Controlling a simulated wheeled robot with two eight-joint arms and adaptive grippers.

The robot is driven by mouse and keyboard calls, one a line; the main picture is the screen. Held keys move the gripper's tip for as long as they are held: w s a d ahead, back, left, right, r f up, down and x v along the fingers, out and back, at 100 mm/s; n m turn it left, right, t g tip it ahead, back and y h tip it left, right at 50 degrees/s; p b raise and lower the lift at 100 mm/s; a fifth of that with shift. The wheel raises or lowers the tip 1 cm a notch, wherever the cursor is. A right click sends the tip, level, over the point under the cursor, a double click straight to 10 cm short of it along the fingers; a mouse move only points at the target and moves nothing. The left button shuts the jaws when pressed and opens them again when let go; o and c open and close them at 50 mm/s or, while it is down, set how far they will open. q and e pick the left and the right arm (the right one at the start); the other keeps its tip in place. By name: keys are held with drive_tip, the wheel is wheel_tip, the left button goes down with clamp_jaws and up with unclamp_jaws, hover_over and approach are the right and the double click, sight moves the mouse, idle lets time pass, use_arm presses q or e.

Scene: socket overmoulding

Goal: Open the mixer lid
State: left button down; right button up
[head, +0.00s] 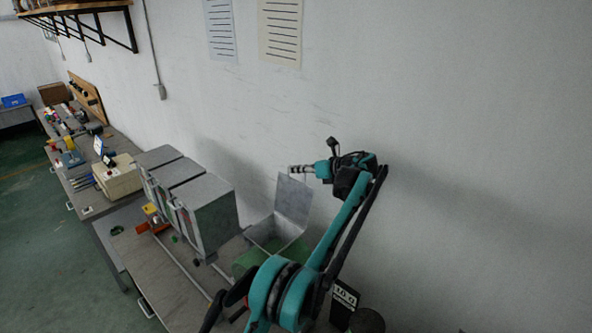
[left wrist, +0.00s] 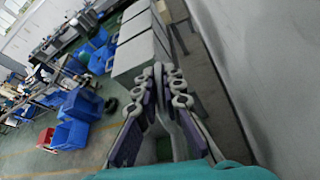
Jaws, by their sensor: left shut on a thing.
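The mixer (head: 249,259) is a green body with a grey, open-topped hopper on the bench, partly hidden by my left arm. Its pale grey lid (head: 293,200) stands raised, nearly upright, at the wall side of the hopper, and the inside shows. My left gripper (head: 293,169) is at the lid's upper edge, with its fingers pointing left, shut on the lid. In the left wrist view, the fingers (left wrist: 166,85) are close together; the held part of the lid is hard to make out there. My right gripper is not in view.
Grey cabinets (head: 203,205) stand on the bench left of the mixer. A black sign (head: 343,296) is beside my arm at the lower right. The wall is close behind the lid. Blue bins (left wrist: 75,120) stand on the floor in the left wrist view.

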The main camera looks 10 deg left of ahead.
use_arm(q)
drive_tip(key=c, duration=1.6)
unclamp_jaws()
drive_tip(key=shift+c, duration=0.2)
drive_tip(key=v, duration=1.2)
drive_tip(key=shift+f, duration=0.1)
